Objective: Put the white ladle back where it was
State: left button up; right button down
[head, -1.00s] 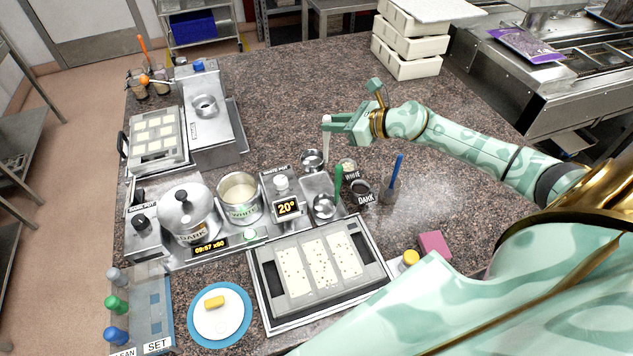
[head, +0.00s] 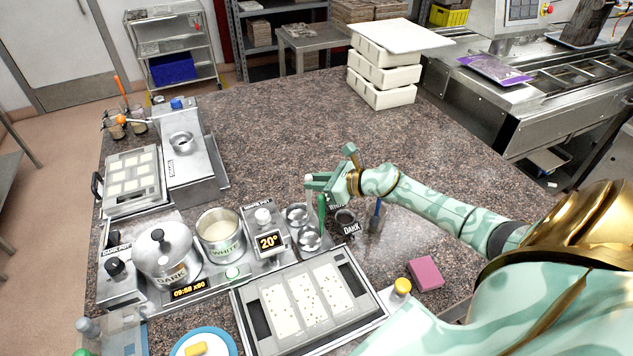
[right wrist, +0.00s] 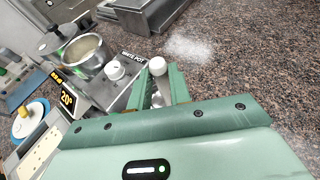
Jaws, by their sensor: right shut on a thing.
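My right gripper (head: 316,182) is shut on the handle of the white ladle (head: 309,180). The handle stands roughly upright, and its metal bowl shows at or just above the rear of the metal ladle rest beside the white pot (head: 220,231); I cannot tell whether it touches. In the right wrist view the ladle's white handle end (right wrist: 157,66) sits between the fingers (right wrist: 160,88). My left gripper is not in view.
The dark pot (head: 166,255) and 20° display (head: 270,242) stand left of the rest. A small DARK cup (head: 345,220) and a blue-handled tool (head: 375,216) stand to the right. A filled mould (head: 303,299) lies in front.

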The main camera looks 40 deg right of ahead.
jog(key=shift+f, duration=0.2)
jog(key=c, duration=1.6)
grip_release()
jog(key=shift+o, duration=0.2)
jog(key=shift+r, duration=0.1)
jog(key=v, duration=1.2)
jog(key=shift+r, duration=0.2)
